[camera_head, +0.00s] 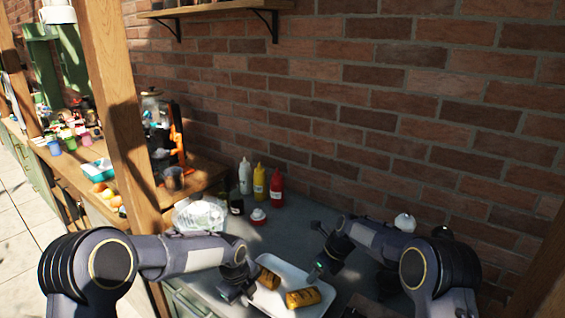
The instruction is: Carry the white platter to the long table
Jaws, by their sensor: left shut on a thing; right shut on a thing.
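The white platter (291,272) lies at the bottom centre on or just above the grey counter; I cannot tell which. Two golden-brown food pieces lie on it, one at its left side (268,279) and one at the front (302,298). My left gripper (248,291) is shut on the platter's left edge. My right gripper (315,272) is shut on its far right edge. The fingertips are small and partly hidden. The platter's front edge is near the bottom of the picture. I cannot tell which surface is the long table.
A grey counter (285,238) runs along the brick wall. White, yellow (259,183) and red (276,188) bottles stand at the back. A clear-wrapped bundle (200,214) lies left of them. A wooden post (122,120) stands at left, with a crowded wooden counter beyond.

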